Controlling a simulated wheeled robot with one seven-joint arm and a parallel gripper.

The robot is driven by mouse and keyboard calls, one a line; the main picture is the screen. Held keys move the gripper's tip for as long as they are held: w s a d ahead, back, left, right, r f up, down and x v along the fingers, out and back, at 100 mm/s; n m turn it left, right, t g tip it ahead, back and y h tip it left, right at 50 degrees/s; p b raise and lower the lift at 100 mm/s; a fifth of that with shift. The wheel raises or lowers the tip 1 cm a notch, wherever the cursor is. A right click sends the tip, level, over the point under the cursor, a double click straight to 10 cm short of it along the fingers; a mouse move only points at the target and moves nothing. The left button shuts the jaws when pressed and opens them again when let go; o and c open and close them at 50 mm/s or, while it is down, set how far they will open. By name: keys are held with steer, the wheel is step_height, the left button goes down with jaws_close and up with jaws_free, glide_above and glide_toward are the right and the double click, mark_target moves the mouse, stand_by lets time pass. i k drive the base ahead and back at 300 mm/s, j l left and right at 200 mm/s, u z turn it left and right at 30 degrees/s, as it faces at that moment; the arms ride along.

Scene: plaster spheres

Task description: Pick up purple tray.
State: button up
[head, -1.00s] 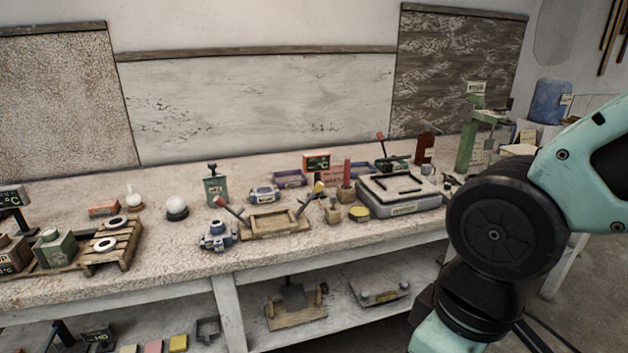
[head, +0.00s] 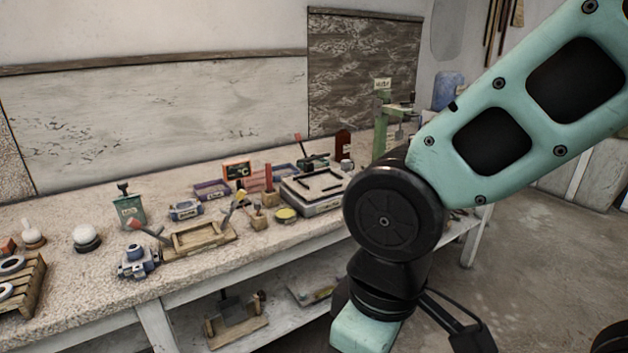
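A small purple tray (head: 211,190) sits on the workbench (head: 70,275), toward the back and left of centre. It is low and open-topped, and it stands behind a small blue-grey device with a label. A second purplish shape (head: 282,171) shows farther right behind the red cylinder; I cannot tell whether it is a tray too. My arm fills the right side of the view, over the bench's right end and the floor.
A wooden tray frame (head: 201,237) and a blue clamp-like tool (head: 137,262) lie nearer the front edge. A lower shelf holds more items. The floor at right is open.

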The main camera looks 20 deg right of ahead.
mark_target(207, 191)
steer(key=i+j+u, duration=0.3)
steer(key=i+u, duration=0.2)
steer(key=i, duration=0.35)
steer(key=i+u, duration=0.45)
steer(key=i, duration=0.45)
